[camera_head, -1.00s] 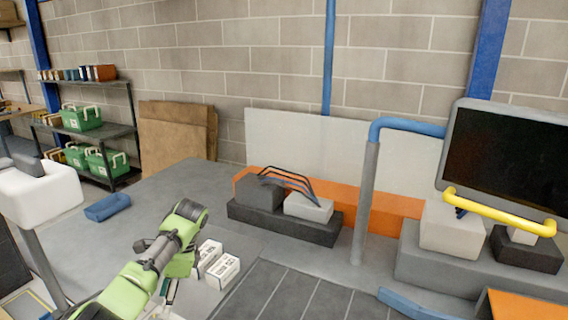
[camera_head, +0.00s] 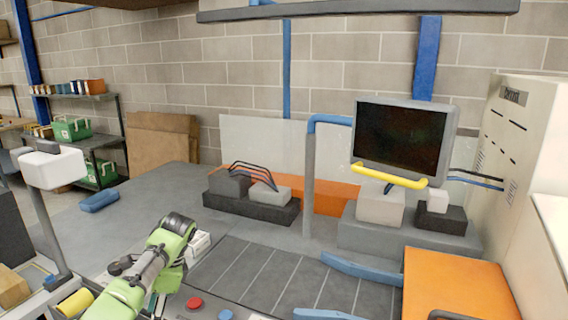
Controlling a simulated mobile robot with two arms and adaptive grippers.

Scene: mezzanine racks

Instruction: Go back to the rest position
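My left arm, green and grey, comes in from the lower left. It rises to a dark joint and bends down again, so my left gripper (camera_head: 156,304) hangs at the bottom edge, mostly hidden by the arm. Its fingers are too small and covered to show whether they are open or shut. White boxes (camera_head: 200,242) lie on the grey table just behind the arm, partly hidden by it. My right arm and gripper are out of view.
A roller conveyor (camera_head: 270,275) lies right of the arm, with an orange surface (camera_head: 450,283) farther right. A monitor (camera_head: 404,137) and grey post (camera_head: 309,185) stand behind. A blue tray (camera_head: 99,201) sits left. Red (camera_head: 194,303) and blue (camera_head: 226,314) buttons are near the front.

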